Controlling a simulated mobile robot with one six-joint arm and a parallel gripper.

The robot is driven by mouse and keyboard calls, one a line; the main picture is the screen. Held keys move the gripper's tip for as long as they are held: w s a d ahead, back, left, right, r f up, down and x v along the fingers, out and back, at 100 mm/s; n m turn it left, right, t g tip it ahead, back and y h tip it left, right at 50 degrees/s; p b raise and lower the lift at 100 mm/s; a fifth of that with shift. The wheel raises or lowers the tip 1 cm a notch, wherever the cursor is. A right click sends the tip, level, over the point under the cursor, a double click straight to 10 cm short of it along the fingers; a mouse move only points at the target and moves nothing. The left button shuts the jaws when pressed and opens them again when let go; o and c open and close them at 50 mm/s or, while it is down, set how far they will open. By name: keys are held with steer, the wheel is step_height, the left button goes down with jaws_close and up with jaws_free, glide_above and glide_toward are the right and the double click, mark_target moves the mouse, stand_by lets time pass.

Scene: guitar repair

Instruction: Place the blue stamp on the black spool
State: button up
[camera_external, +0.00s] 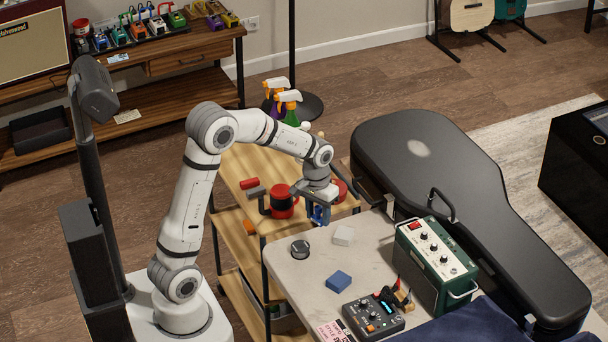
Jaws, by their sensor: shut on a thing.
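My gripper (317,205) hangs over the left part of the pale table, at the end of my white arm. It is shut on a small blue thing (321,215), which looks like the blue stamp; the jaws hide part of it. The black spool (300,249) appears to be the short dark round thing with a grey top on the table, below and left of my gripper in the picture. The held stamp is apart from it.
A blue block (339,281) and a pale block (343,235) lie on the table. A green amplifier box (436,262) and a dark device with knobs (373,316) stand to the right. A wooden cart (238,165) with red-and-black things and spray bottles is behind. A black guitar case (430,160) lies right.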

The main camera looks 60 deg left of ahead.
steer(key=n, duration=0.1)
glide_above(301, 246)
step_height(301, 246, down, 5)
steer(key=shift+s+f, duration=0.1)
steer(key=shift+s, duration=0.05)
steer(key=shift+f, duration=2.25)
steer(key=shift+f, duration=0.1)
steer(key=o, duration=1)
steer(key=shift+b, duration=0.3)
